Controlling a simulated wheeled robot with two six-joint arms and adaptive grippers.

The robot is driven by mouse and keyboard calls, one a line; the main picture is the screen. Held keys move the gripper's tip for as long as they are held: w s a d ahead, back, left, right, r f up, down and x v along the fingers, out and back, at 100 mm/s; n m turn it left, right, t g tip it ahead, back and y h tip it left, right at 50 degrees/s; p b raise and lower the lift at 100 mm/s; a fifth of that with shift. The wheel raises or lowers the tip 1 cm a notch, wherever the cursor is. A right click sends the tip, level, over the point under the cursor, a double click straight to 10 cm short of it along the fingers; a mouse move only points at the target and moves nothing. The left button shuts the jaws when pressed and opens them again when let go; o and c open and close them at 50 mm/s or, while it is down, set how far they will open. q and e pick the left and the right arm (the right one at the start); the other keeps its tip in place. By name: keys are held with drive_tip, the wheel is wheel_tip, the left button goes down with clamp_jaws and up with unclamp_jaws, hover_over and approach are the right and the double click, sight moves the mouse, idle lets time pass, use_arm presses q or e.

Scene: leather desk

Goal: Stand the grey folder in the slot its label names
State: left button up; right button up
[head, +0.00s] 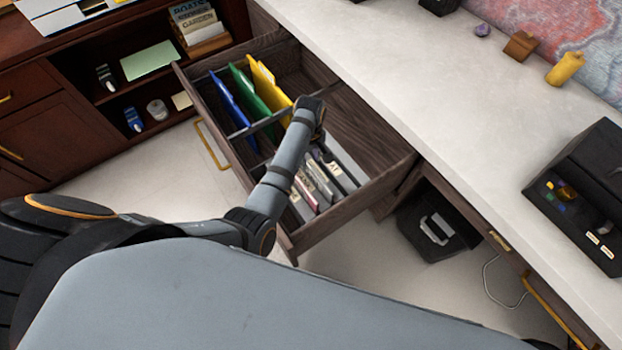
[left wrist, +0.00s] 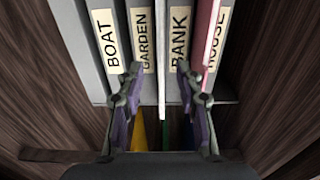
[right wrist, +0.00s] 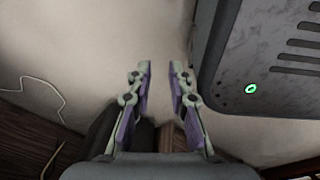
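The open drawer (head: 361,183) has a front section of upright files and slots. The left wrist view shows labels BOAT (left wrist: 108,38), GARDEN (left wrist: 143,38), BANK (left wrist: 179,38) and a partly covered HOUSE (left wrist: 216,36). Grey panels carry BOAT and GARDEN; I cannot tell which grey piece is the folder. A pink-red folder (left wrist: 206,45) stands by HOUSE, and a thin white edge (left wrist: 161,60) stands between GARDEN and BANK. My left gripper (left wrist: 162,100) is open above this section, fingers either side of the white edge. My right gripper (right wrist: 160,75) is open and empty, away from the drawer.
Blue (head: 228,100), green (head: 249,90) and yellow (head: 268,85) folders hang in the drawer's other section. Drawer walls and crossbars surround the left gripper. A dark bin (head: 437,225) stands under the pale desk (head: 400,60). A black device (head: 585,200) sits on the desk.

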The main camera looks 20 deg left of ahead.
sight(310, 166)
use_arm(q)
drive_tip(key=shift+f, duration=0.3)
drive_tip(key=f+b, duration=0.1)
drive_tip(key=f, duration=0.3)
drive_tip(key=shift+s, duration=0.2)
drive_tip(key=shift+f, duration=0.4)
use_arm(e)
drive_tip(key=shift+w+d+f, duration=0.4)
drive_tip(key=shift+w+d, duration=0.1)
drive_tip(key=shift+w, duration=0.3)
use_arm(q)
drive_tip(key=shift+c, duration=0.4)
clamp_jaws()
use_arm(e)
drive_tip(key=shift+s, duration=0.1)
